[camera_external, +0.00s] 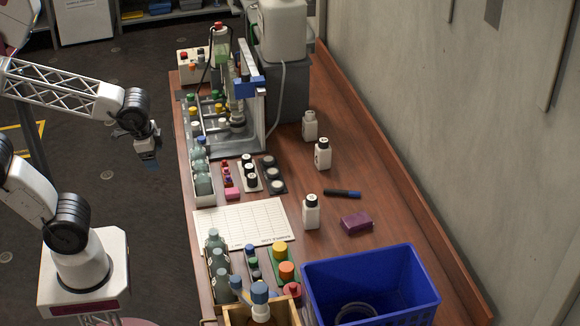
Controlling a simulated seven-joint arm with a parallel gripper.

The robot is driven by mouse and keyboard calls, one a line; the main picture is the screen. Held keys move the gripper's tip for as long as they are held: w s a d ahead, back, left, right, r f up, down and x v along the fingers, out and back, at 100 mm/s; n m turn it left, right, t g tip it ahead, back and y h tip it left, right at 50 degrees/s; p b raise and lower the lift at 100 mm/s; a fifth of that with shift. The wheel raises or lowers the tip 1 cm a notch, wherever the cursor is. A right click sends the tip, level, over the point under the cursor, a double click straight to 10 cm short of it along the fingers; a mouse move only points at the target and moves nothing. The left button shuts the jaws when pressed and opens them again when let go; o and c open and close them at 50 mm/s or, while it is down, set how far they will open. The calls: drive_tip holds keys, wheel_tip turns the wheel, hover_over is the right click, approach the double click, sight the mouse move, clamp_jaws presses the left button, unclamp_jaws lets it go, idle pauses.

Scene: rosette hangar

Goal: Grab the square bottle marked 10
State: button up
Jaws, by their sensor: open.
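Three white square bottles stand upright on the right part of the wooden bench. The far one (309,127) has a pale cap. The middle one (322,157) and the near one (311,215) have black caps. Small dark marks show on them, but they are too small to read, so I cannot tell which is marked 10. My gripper (152,164) is open and empty. It hangs over the floor left of the bench, well apart from all three bottles.
A blue crate (372,290) stands at the near right. A purple block (356,222) and a dark marker (342,193) lie near the near bottle. A paper sheet (240,222), several vials and a framed apparatus (238,110) fill the bench's left side.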

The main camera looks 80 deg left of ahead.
drive_tip(key=w+a+f+m+y, duration=0.2)
drive_tip(key=w+m+y, duration=0.3)
drive_tip(key=w, duration=0.6)
drive_tip(key=m+t+y, duration=0.3)
drive_tip(key=m+t, duration=0.1)
drive_tip(key=m, duration=0.9)
approach(310, 199)
drive_tip(key=s+a+r, duration=0.3)
drive_tip(key=s+a, duration=0.5)
drive_tip(key=a, duration=0.4)
drive_tip(key=w+d+f+m+t, duration=0.1)
drive_tip(key=w+d+f+m, duration=0.1)
drive_tip(key=w, duration=0.1)
drive_tip(key=w+d+f+m+t, duration=0.1)
drive_tip(key=w+d+f+m, duration=0.1)
drive_tip(key=w+d+m, duration=0.1)
drive_tip(key=w+d+f+m+t, duration=0.2)
drive_tip(key=w+d, duration=0.1)
drive_tip(key=shift+w+d+f+m, duration=0.2)
drive_tip(key=shift+f+m, duration=0.1)
drive_tip(key=shift+f, duration=0.1)
drive_tip(key=shift+x, duration=1.25)
drive_tip(key=shift+a, duration=0.1)
